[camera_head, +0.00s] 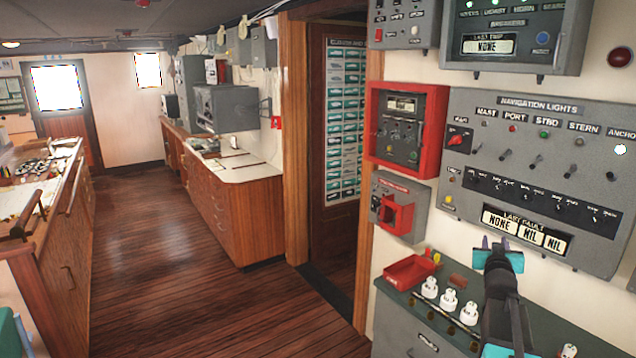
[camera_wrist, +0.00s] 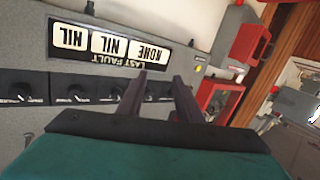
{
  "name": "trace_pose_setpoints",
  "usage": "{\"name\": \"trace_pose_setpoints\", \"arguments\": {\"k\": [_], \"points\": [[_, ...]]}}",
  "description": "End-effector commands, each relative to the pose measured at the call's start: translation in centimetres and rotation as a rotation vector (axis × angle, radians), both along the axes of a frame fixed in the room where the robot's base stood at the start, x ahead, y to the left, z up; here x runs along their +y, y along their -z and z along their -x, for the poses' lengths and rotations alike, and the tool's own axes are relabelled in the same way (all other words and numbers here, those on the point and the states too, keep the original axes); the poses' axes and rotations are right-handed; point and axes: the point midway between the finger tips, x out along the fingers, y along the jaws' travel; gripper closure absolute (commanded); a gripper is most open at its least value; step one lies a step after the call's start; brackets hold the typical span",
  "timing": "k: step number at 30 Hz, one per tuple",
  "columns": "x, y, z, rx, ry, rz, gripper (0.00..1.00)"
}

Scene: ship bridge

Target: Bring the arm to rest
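My gripper (camera_head: 496,243) is at the right of the head view, raised in front of the navigation lights panel (camera_head: 545,165). It is just left of and below the white "LAST FAULT" plates (camera_head: 525,230). In the wrist view, the two dark fingers of my gripper (camera_wrist: 159,78) stand apart with nothing between them. The panel appears upside down behind them, with its plates (camera_wrist: 110,42) close by. I cannot tell whether the fingers touch the panel.
Below my arm, a dark green counter (camera_head: 400,297) holds a red tray (camera_head: 411,270) and several white fittings (camera_head: 449,300). A red-framed box (camera_head: 403,130) and a red-handled switch box (camera_head: 400,208) hang left of the panel. The wooden floor (camera_head: 190,290) is clear.

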Motion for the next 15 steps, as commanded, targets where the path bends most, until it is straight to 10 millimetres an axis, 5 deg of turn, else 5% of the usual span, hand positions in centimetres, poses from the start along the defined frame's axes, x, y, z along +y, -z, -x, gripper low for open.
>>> {"name": "trace_pose_setpoints", "arguments": {"k": [8, 15], "points": [[8.4, 11.5, 0.2, 0.257, -0.066, -0.144, 0.68], [16.1, 20.5, 2.7, 0.493, -0.123, -0.247, 0.68]]}}
